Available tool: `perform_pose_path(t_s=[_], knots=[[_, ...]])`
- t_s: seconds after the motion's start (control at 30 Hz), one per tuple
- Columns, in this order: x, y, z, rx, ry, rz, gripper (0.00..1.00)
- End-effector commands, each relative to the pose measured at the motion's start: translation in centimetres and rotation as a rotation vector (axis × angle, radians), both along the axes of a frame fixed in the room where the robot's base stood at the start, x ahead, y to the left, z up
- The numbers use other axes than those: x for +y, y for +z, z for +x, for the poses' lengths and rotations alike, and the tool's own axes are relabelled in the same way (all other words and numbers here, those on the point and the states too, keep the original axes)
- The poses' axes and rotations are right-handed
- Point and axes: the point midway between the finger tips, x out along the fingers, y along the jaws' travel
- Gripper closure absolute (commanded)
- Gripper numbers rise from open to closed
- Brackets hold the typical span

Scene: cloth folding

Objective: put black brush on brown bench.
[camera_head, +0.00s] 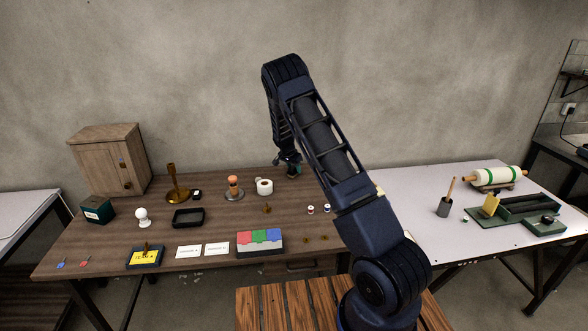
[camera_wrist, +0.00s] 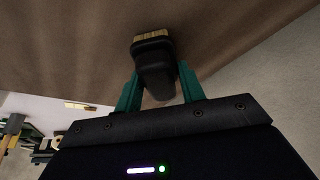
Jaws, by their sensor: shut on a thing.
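My gripper (camera_head: 287,160) is at the far edge of the brown table, low over its top, in the head view. In the wrist view, its green fingers (camera_wrist: 158,82) are shut on the black brush (camera_wrist: 153,58). The brush has a dark rounded body and short tan bristles pointing away from my gripper. In the head view the brush is too small and dark to make out clearly. A brown slatted wooden bench (camera_head: 285,306) stands in front of the table at the bottom, partly covered by my arm. Its visible slats are bare.
A white table (camera_head: 405,225) at right carries a rolling pin (camera_head: 495,176) and a green tray (camera_head: 525,212).

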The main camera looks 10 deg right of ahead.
Motion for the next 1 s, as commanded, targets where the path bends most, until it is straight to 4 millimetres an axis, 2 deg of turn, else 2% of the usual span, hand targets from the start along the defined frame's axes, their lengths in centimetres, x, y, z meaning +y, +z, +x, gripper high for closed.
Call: perform_pose_path(t_s=[0.27, 0.3, 0.4, 0.77, 0.87, 1.0], knots=[[0.0, -0.2, 0.0, 0.0, 0.0, 0.0, 0.84], [0.0, -0.2, 0.0, -0.001, 0.0, 0.001, 0.59], [0.0, -0.2, 0.0, -0.001, 0.0, 0.0, 0.39], [0.0, 0.2, 0.0, -0.001, 0.0, 0.0, 0.39], [0.3, 1.0, -0.2, -0.003, 0.001, 0.0, 0.39], [0.9, 3.2, -0.8, -0.003, 0.001, 0.001, 0.39]])
